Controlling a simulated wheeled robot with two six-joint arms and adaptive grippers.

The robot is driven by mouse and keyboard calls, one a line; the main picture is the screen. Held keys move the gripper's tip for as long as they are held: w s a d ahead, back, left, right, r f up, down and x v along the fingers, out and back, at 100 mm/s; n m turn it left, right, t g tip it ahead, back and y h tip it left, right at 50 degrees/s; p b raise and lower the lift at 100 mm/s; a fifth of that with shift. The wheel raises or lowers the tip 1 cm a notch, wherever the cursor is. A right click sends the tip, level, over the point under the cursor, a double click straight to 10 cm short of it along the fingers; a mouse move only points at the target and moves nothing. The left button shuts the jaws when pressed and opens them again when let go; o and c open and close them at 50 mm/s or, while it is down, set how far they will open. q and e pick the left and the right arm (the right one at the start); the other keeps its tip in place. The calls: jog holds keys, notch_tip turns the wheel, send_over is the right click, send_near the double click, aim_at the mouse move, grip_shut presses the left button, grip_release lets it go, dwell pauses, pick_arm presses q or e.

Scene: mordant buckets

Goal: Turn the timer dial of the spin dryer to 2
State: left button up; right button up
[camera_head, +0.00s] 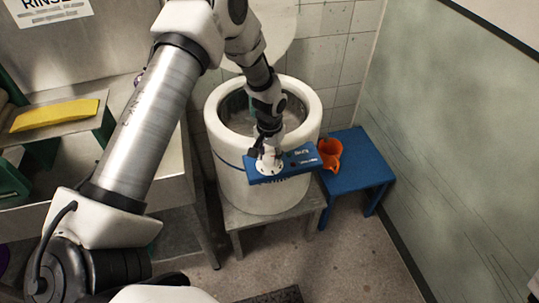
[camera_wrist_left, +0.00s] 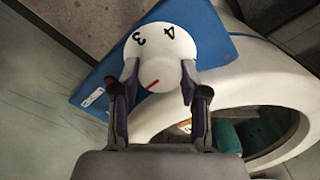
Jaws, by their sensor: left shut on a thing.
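The spin dryer (camera_head: 233,183) is a white drum with its lid (camera_head: 275,35) raised. A blue control panel (camera_head: 307,157) sits on its front rim. The timer dial is a white disc (camera_head: 266,166) at the panel's left end. In the left wrist view the dial (camera_wrist_left: 190,45) shows 3 and 4 on its upper part. My left gripper (camera_wrist_left: 160,80) is shut on the dial's white knob, one finger on each side. A red mark on the knob points down-left in that view. The numbers there are hidden by the gripper. My right gripper is not in view.
The dryer stands on a grey stand (camera_head: 262,215). A blue stool (camera_head: 368,168) with an orange jug (camera_head: 329,153) is right of it. A steel sink unit (camera_head: 165,165) is at left, with a yellow thing (camera_head: 55,115) on a green rack. Floor is clear at front right.

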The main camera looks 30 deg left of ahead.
aim_at(269, 157)
pick_arm(q)
jog(key=m, duration=0.6)
jog(key=shift+s+f, duration=0.15)
dwell(0.3)
jog(key=o, duration=0.9)
jog(key=shift+r, duration=0.2)
notch_tip(269, 157, up, 12)
jog(key=shift+f, duration=0.15)
